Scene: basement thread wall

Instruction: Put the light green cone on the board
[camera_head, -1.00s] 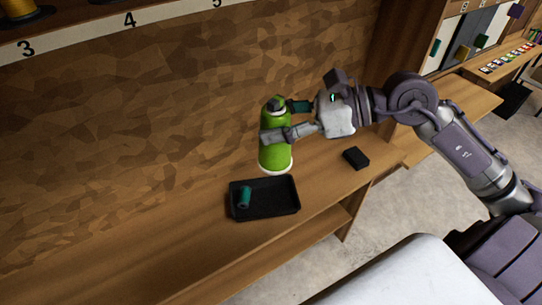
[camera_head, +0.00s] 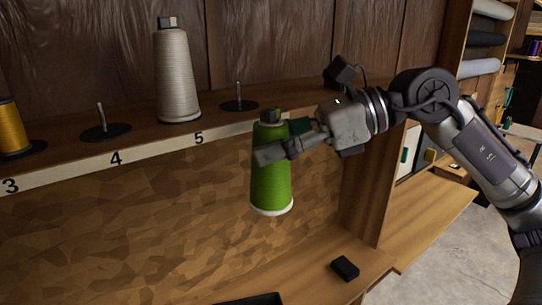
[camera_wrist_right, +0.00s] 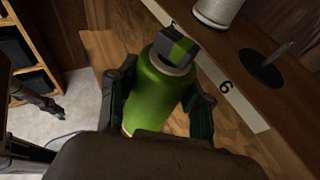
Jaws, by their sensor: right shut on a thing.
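The light green cone (camera_head: 271,185) hangs upright in my right gripper (camera_head: 276,142), which is shut around its upper part. The cone is in front of the board (camera_head: 215,132), a numbered ledge with upright pegs, and its base is below the ledge. An empty peg (camera_head: 239,98) stands right of the beige cone, and another empty peg (camera_head: 102,122) stands above number 4. The right wrist view shows the green cone (camera_wrist_right: 153,95) between both fingers, with an empty peg (camera_wrist_right: 268,65) by number 6. My left gripper is not in view.
A beige cone (camera_head: 176,75) stands on the ledge near number 5, and a yellow cone (camera_head: 12,125) near number 3. Below, a small black block (camera_head: 345,268) and a dark tray (camera_head: 250,300) lie on the wooden bench. A wooden upright (camera_head: 375,190) stands right of the gripper.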

